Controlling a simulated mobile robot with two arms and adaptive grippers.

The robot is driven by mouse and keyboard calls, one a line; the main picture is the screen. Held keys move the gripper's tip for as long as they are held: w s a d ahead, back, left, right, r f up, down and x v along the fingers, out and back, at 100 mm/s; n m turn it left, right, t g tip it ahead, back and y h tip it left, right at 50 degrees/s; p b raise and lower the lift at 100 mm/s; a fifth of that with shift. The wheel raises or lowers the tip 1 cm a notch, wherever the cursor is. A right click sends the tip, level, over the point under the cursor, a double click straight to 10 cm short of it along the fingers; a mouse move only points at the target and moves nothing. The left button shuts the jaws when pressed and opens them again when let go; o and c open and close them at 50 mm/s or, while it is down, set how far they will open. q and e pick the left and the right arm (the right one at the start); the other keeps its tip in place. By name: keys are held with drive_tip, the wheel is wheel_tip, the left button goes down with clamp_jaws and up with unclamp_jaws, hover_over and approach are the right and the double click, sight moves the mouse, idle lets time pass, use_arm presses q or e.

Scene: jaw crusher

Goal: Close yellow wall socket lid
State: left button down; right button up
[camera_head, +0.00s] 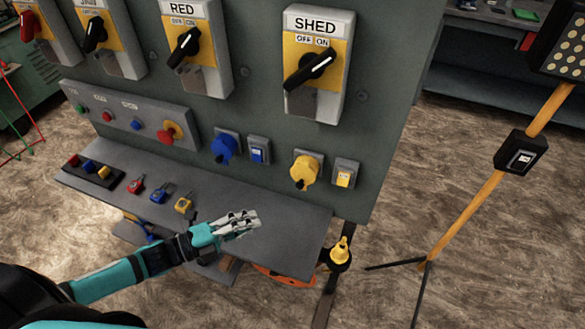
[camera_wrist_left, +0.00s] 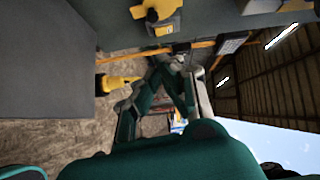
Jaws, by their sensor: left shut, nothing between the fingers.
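The yellow wall socket (camera_head: 304,171) is on the grey-green panel, right of the blue socket, on a grey plate. Its round yellow front faces me, with a small tab at the lower edge; I cannot tell how far its lid stands open. My left gripper (camera_head: 252,220) is shut and empty, above the shelf, below and left of the yellow socket and apart from it. In the left wrist view the gripper fingers (camera_wrist_left: 168,72) are together, and a yellow fitting (camera_wrist_left: 160,13) shows at the top, but I cannot tell whether it is the socket. My right gripper is not in view.
A blue socket (camera_head: 225,147) and a yellow switch (camera_head: 344,176) flank the yellow socket. Padlocks (camera_head: 159,193) lie on the shelf (camera_head: 290,222) left of my gripper. A yellow plug (camera_head: 341,251) stands beyond its right end. A tripod lamp stand (camera_head: 468,190) is at right.

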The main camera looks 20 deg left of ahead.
sight(301, 182)
use_arm(q)
drive_tip(key=w+d+m+p, duration=0.1)
drive_tip(key=w+d+p, duration=0.2)
drive_tip(key=w+d, duration=0.3)
drive_tip(key=w, duration=0.4)
drive_tip(key=shift+w+d+f+g+p, duration=0.25)
drive_tip(key=shift+d+f+g+p, duration=0.05)
drive_tip(key=shift+d+f, duration=0.05)
drive_tip(key=b, duration=0.2)
drive_tip(key=w+b, duration=0.1)
drive_tip(key=b, duration=0.1)
drive_tip(key=shift+w+a+f+m+h, duration=0.1)
drive_tip(key=shift+w+f+m+h, duration=0.05)
drive_tip(key=shift+f+m+h, duration=0.2)
drive_tip(key=shift+r, duration=0.1)
